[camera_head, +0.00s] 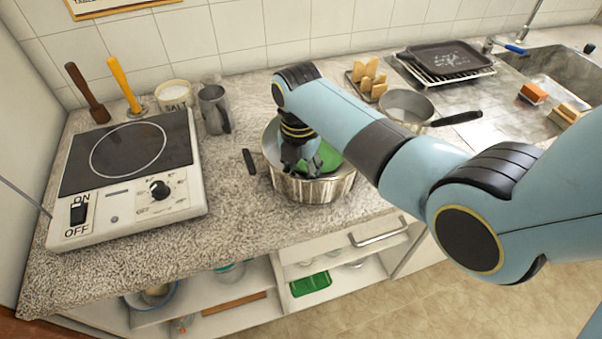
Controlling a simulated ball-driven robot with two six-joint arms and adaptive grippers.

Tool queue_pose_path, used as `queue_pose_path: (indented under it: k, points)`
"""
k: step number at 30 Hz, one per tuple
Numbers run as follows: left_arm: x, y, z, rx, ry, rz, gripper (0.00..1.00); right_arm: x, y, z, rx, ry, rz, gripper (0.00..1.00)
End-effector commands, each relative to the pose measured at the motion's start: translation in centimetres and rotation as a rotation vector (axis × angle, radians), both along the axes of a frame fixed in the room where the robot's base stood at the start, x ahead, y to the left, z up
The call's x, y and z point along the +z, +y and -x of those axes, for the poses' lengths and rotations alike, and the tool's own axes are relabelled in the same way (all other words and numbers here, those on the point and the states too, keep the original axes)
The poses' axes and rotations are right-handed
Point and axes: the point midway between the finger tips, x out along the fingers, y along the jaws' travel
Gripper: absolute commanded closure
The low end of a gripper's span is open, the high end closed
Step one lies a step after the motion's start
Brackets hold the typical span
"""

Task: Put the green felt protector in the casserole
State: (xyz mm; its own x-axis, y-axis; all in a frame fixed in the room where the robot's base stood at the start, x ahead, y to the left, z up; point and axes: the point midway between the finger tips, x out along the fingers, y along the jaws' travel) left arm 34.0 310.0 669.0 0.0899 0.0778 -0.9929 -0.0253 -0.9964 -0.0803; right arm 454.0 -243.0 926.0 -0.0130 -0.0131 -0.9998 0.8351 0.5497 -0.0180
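The steel casserole (312,190) stands on the granite counter, with a dark side handle at its left. The green felt protector (329,157) shows inside the casserole's rim, partly hidden by my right arm and gripper. My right gripper (299,168) points down into the casserole's mouth, at the left edge of the green felt. Its fingertips are partly hidden and dark, so I cannot tell whether they grip the felt. My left gripper is not in view.
A hotplate (128,150) stands at the left, with a salt pot (175,96) and grey mug (214,108) behind it. A saucepan (405,104), toast rack (368,80) and sink are at the right.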

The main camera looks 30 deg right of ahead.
Motion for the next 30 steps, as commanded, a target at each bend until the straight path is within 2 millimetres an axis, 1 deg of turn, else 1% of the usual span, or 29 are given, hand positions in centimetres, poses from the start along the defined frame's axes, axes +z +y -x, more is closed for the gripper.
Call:
queue_pose_path:
  k: [1, 4, 8, 9, 13, 14, 18, 23, 26, 30]
  points:
    - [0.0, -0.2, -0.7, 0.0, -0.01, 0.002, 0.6, -0.5, 0.0, 0.0, 0.0, 0.0, 0.0, 1.0]
    - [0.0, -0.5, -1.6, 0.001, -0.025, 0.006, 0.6, -0.7, 0.0, 0.0, 0.0, -0.001, 0.0, 1.0]
    - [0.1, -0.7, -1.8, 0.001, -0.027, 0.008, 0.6, -0.7, 0.0, 0.0, 0.0, -0.001, 0.0, 1.0]
    - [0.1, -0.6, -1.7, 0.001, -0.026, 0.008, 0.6, -0.7, 0.0, 0.0, 0.0, -0.001, -0.001, 0.65]
    - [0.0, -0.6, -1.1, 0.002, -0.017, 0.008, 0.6, -0.7, 0.0, 0.0, 0.0, -0.001, -0.001, 0.48]
    - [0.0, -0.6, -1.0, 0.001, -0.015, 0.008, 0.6, -0.7, 0.0, 0.0, 0.0, -0.001, -0.001, 0.46]
    - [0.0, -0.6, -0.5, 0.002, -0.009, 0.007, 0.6, -0.7, 0.0, 0.0, 0.0, -0.001, -0.001, 0.46]
    - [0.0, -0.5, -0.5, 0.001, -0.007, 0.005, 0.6, -0.4, 0.0, 0.0, 0.0, -0.002, 0.0, 0.46]
    - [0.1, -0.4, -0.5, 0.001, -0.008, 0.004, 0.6, 0.7, 0.0, -0.1, 0.0, -0.004, 0.0, 0.46]
    - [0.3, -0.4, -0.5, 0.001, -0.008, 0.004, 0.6, 3.5, 0.1, -0.2, 0.0, -0.006, 0.0, 0.46]
